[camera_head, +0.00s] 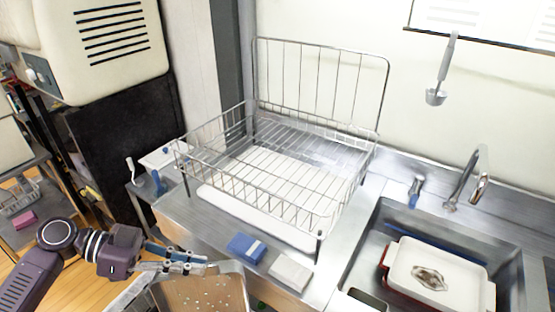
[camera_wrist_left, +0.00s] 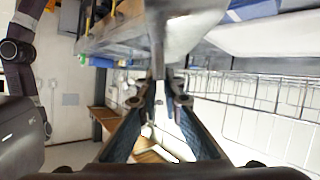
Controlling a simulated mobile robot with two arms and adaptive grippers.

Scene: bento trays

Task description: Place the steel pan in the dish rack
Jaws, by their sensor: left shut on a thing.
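The steel pan (camera_head: 205,292) is at the bottom edge of the head view, partly cut off, with a grey metal rim and a tan inside dotted with pale specks. My left gripper (camera_head: 200,266) is shut on the pan's rim. In the left wrist view the fingers (camera_wrist_left: 159,85) close on the pan's grey metal (camera_wrist_left: 185,35), which is blurred. The wire dish rack (camera_head: 328,209) stands on the steel counter, up and to the right of the gripper, with its basket empty. My right gripper is not in view.
A blue sponge (camera_head: 246,248) and a pale block (camera_head: 290,272) lie on the counter between pan and rack. A white tray (camera_head: 215,199) lies under the rack. The sink (camera_head: 505,245) at right holds a white-lidded container (camera_head: 470,272). A ladle (camera_head: 436,97) hangs on the wall.

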